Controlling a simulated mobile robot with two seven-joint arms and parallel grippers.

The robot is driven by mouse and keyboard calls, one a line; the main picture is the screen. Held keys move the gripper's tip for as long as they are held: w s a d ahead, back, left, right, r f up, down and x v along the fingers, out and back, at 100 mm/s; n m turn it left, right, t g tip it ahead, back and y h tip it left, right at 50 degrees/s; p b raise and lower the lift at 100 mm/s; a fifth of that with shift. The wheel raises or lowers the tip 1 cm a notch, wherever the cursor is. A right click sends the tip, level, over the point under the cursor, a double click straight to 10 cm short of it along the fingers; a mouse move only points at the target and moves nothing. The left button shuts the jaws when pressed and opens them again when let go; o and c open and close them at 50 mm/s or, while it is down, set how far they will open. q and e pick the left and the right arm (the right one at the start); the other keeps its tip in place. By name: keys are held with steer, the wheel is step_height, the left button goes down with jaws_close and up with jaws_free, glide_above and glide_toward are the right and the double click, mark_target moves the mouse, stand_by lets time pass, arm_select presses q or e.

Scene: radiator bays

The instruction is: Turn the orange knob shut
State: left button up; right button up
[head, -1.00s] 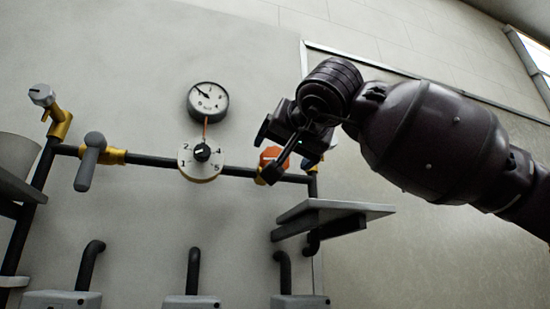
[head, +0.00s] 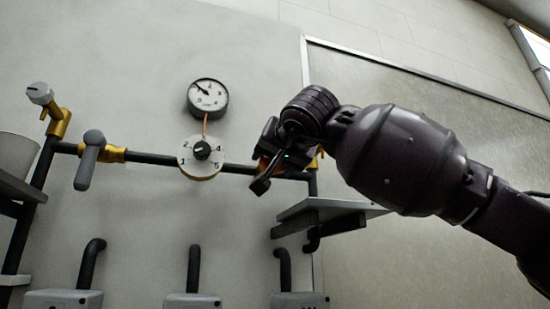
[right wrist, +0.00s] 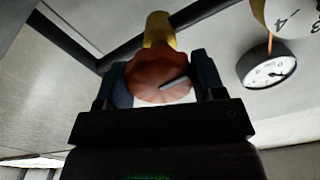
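The orange knob (right wrist: 160,75) shows in the right wrist view, round and ribbed with a pale pointer line, in front of a brass valve body (right wrist: 159,30). My right gripper (right wrist: 158,80) has its two dark fingers apart, one on each side of the knob. I see no clear squeeze on it, and contact is hard to judge. In the head view my right gripper (head: 268,165) is at the right end of the pipe and hides most of the knob. My left gripper is not in view.
Left of the gripper on the dark pipe (head: 150,159) are a numbered dial (head: 201,170), a gauge (head: 208,97) above it, and a grey lever valve (head: 90,160). A small shelf (head: 325,206) juts out just below the gripper.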

steer(key=c, duration=0.3)
steer(key=shift+m, duration=0.8)
steer(key=o, duration=0.9)
steer(key=b+v, duration=0.1)
steer(key=v, duration=1)
